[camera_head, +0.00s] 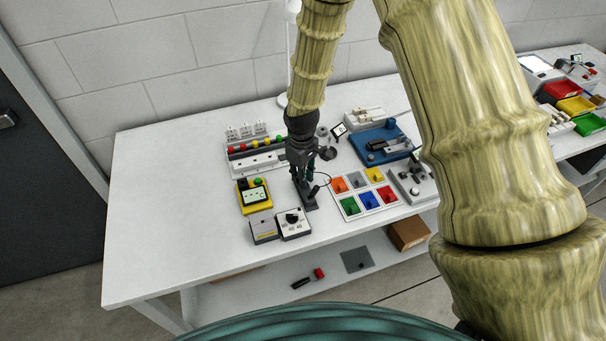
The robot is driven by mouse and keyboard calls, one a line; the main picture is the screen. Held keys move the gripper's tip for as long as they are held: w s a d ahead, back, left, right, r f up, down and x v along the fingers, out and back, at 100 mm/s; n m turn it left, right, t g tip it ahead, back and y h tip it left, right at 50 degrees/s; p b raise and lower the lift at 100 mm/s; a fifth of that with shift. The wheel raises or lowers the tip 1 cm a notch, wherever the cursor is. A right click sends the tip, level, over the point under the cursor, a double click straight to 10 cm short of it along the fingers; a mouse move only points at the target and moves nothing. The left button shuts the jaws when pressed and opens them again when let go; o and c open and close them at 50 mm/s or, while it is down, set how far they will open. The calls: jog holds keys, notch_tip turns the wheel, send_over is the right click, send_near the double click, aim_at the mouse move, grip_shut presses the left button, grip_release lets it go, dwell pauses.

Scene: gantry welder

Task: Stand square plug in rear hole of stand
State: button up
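My gripper (299,172) points down over the middle of the white table. Its fingers are small and dark here, and I cannot tell whether they are open or shut or hold anything. Right below them is a narrow dark grey stand (309,205) lying lengthwise towards the front edge. A small black upright piece (314,190) shows at the stand, with a thin dark cable curving up to the right. I cannot tell whether this piece is the square plug. The rear part of the stand and its hole are hidden by my gripper.
To the left are a yellow box with a screen (254,196) and two meters (293,223). To the right is a white tray with coloured compartments (343,213). The table's left end (160,200) is clear.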

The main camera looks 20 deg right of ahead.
jog(key=o, duration=0.4)
notch_tip(320, 180, up, 12)
dwell(0.7)
dwell(0.4)
